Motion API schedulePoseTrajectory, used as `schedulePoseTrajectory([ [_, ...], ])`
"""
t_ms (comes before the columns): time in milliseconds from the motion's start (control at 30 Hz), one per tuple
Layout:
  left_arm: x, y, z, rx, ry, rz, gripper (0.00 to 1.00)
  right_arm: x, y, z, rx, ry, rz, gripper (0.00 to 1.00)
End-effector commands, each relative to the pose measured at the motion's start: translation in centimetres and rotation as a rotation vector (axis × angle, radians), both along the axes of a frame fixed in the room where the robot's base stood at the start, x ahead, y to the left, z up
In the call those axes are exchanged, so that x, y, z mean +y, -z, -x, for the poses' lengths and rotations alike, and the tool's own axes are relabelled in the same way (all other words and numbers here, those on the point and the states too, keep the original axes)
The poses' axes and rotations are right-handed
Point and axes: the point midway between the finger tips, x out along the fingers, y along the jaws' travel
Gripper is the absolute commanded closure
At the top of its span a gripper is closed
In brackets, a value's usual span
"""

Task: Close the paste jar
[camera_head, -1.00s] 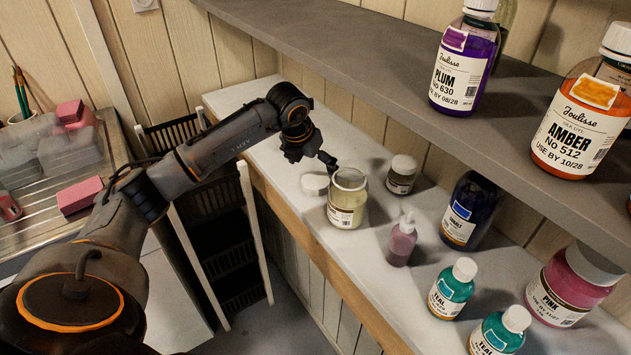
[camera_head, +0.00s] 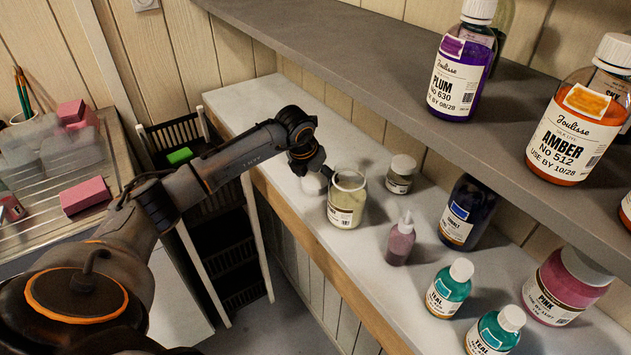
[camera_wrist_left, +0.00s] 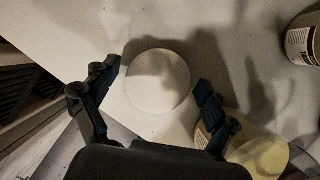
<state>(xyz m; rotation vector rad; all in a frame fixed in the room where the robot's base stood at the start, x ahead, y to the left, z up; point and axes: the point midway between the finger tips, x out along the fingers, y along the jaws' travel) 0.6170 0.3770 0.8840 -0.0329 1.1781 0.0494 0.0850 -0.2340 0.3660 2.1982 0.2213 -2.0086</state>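The paste jar (camera_head: 345,204) is a clear, squat jar with a white label. It stands upright and uncapped on the pale counter, and part of it shows at the lower right of the left wrist view (camera_wrist_left: 262,152). A round white lid (camera_wrist_left: 158,80) lies flat on the counter beside the jar, near the counter's edge. In the head view the lid (camera_head: 311,185) is mostly hidden by my left gripper (camera_head: 325,174). In the wrist view my left gripper (camera_wrist_left: 152,100) is open, its fingers on either side of the lid, with no contact visible. My right gripper is out of view.
Teal bottles (camera_head: 449,289) and a blue bottle (camera_head: 468,212) are farther right. A grey shelf (camera_head: 390,60) overhangs the counter's back.

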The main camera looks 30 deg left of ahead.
Motion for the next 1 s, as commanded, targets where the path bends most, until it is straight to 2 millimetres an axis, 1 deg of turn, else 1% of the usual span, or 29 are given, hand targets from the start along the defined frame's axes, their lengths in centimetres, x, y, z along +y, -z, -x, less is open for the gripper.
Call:
schedulePoseTrajectory([
  [33,0.0,0.0,0.0,0.000,0.000,0.000,0.33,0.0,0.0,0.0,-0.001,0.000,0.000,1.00],
  [67,0.0,0.0,0.0,0.000,0.000,0.000,0.40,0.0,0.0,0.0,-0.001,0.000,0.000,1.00],
  [100,0.0,0.0,0.0,0.000,0.000,0.000,0.48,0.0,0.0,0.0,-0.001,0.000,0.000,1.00],
  [133,0.0,0.0,0.0,0.000,0.000,0.000,0.49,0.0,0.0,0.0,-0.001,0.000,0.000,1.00],
  [467,0.0,-0.1,0.0,0.000,0.000,0.000,0.49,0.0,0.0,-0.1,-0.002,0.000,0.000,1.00],
  [567,0.0,-0.4,0.0,-0.001,0.000,0.000,0.49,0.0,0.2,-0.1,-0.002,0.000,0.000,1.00],
  [667,0.1,-1.1,-0.1,-0.002,-0.001,0.000,0.49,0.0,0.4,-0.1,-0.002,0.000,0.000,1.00],
  [767,0.0,-2.3,-0.1,-0.005,0.000,0.000,0.49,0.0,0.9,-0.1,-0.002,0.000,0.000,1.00],
  [833,0.0,-3.6,-0.1,-0.007,0.000,0.000,0.49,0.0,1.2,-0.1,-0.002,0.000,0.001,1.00],
  [1000,0.0,-3.2,3.5,0.002,0.002,-0.005,0.49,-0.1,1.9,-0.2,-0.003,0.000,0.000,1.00],
])
